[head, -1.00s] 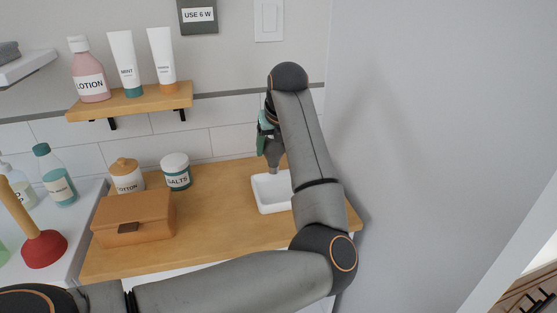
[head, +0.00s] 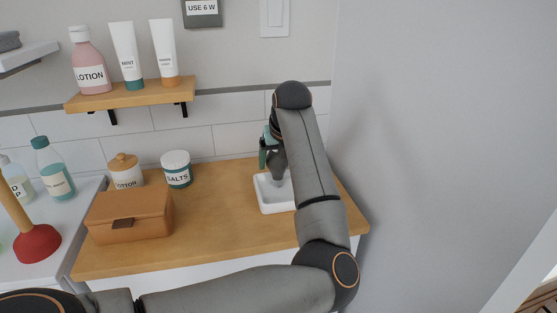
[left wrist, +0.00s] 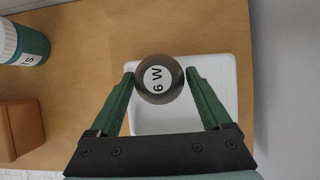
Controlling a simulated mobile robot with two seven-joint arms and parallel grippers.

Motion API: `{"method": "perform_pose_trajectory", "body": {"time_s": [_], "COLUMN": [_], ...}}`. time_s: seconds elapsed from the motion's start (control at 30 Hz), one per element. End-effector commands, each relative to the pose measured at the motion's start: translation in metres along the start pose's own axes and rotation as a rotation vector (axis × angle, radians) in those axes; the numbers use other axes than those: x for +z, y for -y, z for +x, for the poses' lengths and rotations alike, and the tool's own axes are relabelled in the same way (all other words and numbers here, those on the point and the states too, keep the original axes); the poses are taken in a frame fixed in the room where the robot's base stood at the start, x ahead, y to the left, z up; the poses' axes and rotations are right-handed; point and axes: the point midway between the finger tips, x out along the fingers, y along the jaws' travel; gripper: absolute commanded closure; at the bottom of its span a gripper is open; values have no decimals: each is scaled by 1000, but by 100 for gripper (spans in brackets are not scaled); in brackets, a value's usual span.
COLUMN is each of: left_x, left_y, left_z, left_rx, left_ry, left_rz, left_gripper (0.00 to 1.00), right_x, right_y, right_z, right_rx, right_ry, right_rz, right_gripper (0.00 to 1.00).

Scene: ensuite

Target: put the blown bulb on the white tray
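The bulb (left wrist: 159,79) is dark grey and labelled "6 W" in the left wrist view. My left gripper (left wrist: 160,76) has its green fingers closed around the bulb, one on each side. In the head view the left gripper (head: 271,153) points down, and the grey bulb (head: 278,167) hangs beneath it. The white tray (head: 268,206) lies on the wooden counter below, partly hidden by my arm. The bulb is over the tray; whether its lower end touches the tray floor I cannot tell. My right gripper is not in view.
A brown box (head: 130,220), a cotton jar (head: 125,172) and a salts jar (head: 177,170) stand left on the counter (head: 215,225). A shelf (head: 132,95) with bottles and tubes hangs above. A grey wall (head: 440,140) bounds the right side.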

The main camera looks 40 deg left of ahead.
Motion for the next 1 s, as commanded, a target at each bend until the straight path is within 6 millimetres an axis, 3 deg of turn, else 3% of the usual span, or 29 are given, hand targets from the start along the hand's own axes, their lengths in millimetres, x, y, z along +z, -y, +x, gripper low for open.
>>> {"method": "perform_pose_trajectory", "body": {"time_s": [0.13, 0.47, 1.0], "left_x": [0, 3, 2], "left_y": [0, 0, 0], "left_z": [0, -6, -108], "left_rx": [0, 0, -2], "left_ry": [-1, 0, 2], "left_rz": [0, 0, 0], "left_gripper": [2, 2, 2], "right_x": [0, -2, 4], "right_y": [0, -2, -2], "right_z": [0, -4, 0], "right_rx": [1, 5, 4], "right_ry": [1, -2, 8], "right_rz": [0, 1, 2], "right_gripper": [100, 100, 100]}}
